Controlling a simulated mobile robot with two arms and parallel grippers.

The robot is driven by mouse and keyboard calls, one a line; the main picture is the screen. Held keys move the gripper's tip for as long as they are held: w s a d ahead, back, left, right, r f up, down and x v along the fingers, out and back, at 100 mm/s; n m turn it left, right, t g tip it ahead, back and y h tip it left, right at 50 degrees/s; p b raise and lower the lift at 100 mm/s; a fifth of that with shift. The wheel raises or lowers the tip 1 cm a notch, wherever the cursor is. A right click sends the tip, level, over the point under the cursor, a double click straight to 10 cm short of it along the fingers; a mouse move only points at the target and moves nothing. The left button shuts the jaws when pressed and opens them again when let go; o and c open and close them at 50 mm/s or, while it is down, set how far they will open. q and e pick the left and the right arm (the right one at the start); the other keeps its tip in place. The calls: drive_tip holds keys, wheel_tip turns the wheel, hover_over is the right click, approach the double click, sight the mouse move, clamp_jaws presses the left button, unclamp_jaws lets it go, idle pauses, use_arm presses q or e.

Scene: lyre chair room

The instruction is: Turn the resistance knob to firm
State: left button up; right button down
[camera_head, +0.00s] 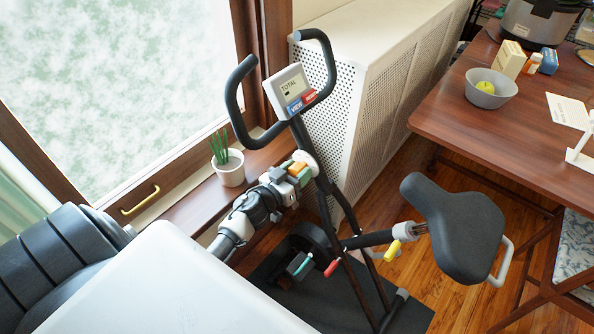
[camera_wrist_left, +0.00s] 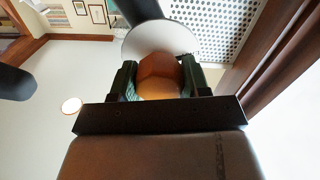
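The exercise bike's resistance knob (camera_head: 298,168) is orange and sits on a white round dial plate (camera_head: 307,161) on the bike's stem, below the display. In the left wrist view the knob (camera_wrist_left: 160,72) lies between the two dark green fingers of my left gripper (camera_wrist_left: 159,78), with the white plate (camera_wrist_left: 160,36) behind it. The fingers appear to touch the knob on both sides. In the head view my left gripper (camera_head: 291,173) reaches the knob from the lower left and partly covers it. Dial markings cannot be read. My right gripper is not in view.
The bike's handlebars (camera_head: 329,62) and display (camera_head: 290,90) stand just above the gripper. A potted plant (camera_head: 230,170) is on the windowsill close to my left arm. A white perforated radiator cover (camera_head: 370,85) is behind, the bike seat (camera_head: 452,222) right.

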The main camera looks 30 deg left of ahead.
use_arm(q)
drive_tip(key=c, duration=0.4)
drive_tip(key=shift+m, duration=1.4)
drive_tip(key=m, duration=0.2)
drive_tip(key=shift+m+p, duration=0.3)
drive_tip(key=m, duration=0.5)
drive_tip(key=m+b, duration=0.1)
drive_tip(key=m, duration=0.5)
drive_tip(key=shift+d+f+b, duration=0.1)
drive_tip(key=shift+f+b, duration=0.05)
drive_tip(key=shift+b, duration=0.15)
drive_tip(key=m+b, duration=0.1)
drive_tip(key=m, duration=0.5)
drive_tip(key=shift+m+y+b, duration=0.3)
drive_tip(key=shift+m+b, duration=0.05)
drive_tip(key=shift+m, duration=0.05)
